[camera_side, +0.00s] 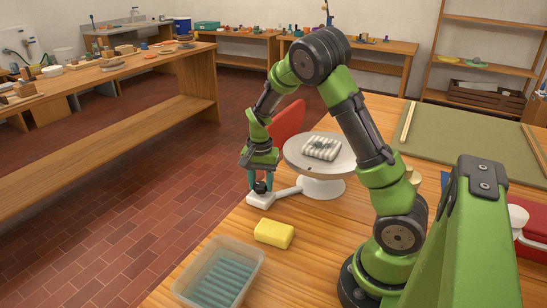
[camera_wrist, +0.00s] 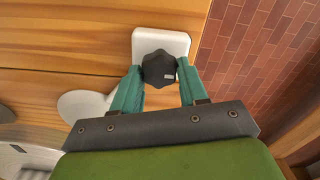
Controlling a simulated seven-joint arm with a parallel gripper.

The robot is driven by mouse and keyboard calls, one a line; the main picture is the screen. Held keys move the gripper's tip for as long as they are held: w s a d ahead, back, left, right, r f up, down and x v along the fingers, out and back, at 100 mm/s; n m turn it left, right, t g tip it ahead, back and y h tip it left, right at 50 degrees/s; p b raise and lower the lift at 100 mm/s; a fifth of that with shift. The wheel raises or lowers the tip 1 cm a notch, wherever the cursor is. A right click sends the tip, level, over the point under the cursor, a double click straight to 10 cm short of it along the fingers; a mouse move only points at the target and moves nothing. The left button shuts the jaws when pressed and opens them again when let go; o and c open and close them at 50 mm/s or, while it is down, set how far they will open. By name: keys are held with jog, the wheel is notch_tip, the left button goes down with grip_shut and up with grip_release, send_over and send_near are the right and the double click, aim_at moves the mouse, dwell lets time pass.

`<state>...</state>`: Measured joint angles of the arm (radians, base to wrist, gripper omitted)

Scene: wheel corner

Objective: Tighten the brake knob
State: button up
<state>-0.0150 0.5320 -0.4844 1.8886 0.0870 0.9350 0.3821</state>
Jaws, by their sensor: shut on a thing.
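The brake knob (camera_wrist: 159,68) is a dark, lobed knob with a small light mark. It stands on a white block (camera_wrist: 178,40) at the end of a white arm from the banding wheel's base. In the side view the knob (camera_side: 260,188) shows just under my gripper (camera_side: 260,181), at the table's edge. In the wrist view the teal fingers of my gripper (camera_wrist: 158,77) are on both sides of the knob, shut on it. The white wheel (camera_side: 295,158) carries a pale ribbed piece with a grey-green middle (camera_side: 322,148).
A yellow sponge (camera_side: 274,233) and a clear tub of blue-grey rolls (camera_side: 222,275) sit in front of the wheel. A red object (camera_side: 287,124) stands close behind my gripper. A green mat (camera_side: 455,135) lies at the right. The tiled floor (camera_side: 120,210) drops away beside the table's left edge.

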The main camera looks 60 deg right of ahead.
aim_at(261, 183)
jog(key=shift+r+m, duration=0.1)
jog(key=shift+m, duration=0.5)
jog(key=o, duration=1.1)
notch_tip(261, 183, up, 17)
jog(key=shift+f, duration=0.1)
